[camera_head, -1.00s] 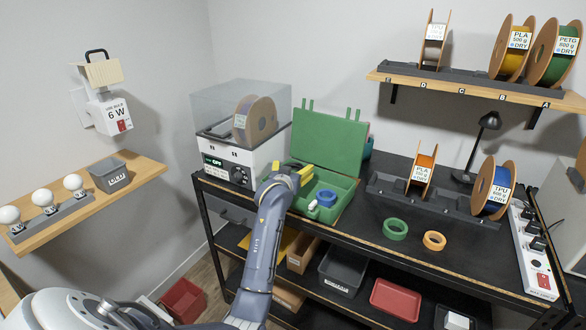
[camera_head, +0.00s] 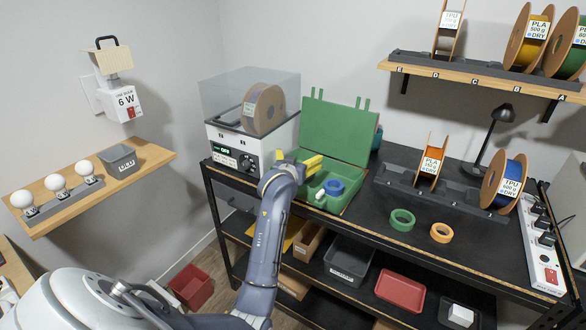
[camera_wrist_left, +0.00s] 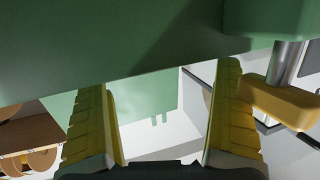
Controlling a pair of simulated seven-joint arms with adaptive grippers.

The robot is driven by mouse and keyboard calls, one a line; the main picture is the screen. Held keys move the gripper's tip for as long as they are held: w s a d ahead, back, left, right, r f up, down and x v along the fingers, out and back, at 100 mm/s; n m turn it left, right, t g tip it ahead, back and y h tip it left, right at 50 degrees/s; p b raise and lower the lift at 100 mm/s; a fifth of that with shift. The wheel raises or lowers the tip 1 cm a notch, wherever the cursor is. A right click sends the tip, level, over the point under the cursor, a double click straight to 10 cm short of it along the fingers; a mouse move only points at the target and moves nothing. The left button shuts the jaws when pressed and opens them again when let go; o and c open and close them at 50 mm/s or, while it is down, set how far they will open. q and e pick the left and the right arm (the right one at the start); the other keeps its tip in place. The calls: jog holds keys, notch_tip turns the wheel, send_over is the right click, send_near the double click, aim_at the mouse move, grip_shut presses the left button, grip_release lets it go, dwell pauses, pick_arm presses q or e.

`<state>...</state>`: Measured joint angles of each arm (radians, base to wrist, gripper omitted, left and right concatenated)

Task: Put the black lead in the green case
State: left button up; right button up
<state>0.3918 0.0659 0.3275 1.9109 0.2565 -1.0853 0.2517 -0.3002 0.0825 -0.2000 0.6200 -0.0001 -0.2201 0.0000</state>
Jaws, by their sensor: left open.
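The green case (camera_head: 340,134) stands open on the black bench, its lid raised at the back. A blue ring (camera_head: 334,187) and a small white item (camera_head: 320,194) lie inside. My left gripper (camera_head: 301,160) has yellow fingers and is at the case's left side, close to it. In the left wrist view the fingers (camera_wrist_left: 165,125) are apart with nothing seen between them, and a green surface (camera_wrist_left: 150,45) fills the top. I cannot make out the black lead for certain in any view. My right gripper is out of view.
A dryer box (camera_head: 240,145) with a spool stands left of the case. A green ring (camera_head: 402,220) and an orange ring (camera_head: 440,233) lie on the bench. A rack with spools (camera_head: 432,161) is behind them. A power strip (camera_head: 544,271) with black plugs is far right.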

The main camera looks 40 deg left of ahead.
pick_arm(q)
jog(key=v, duration=0.9)
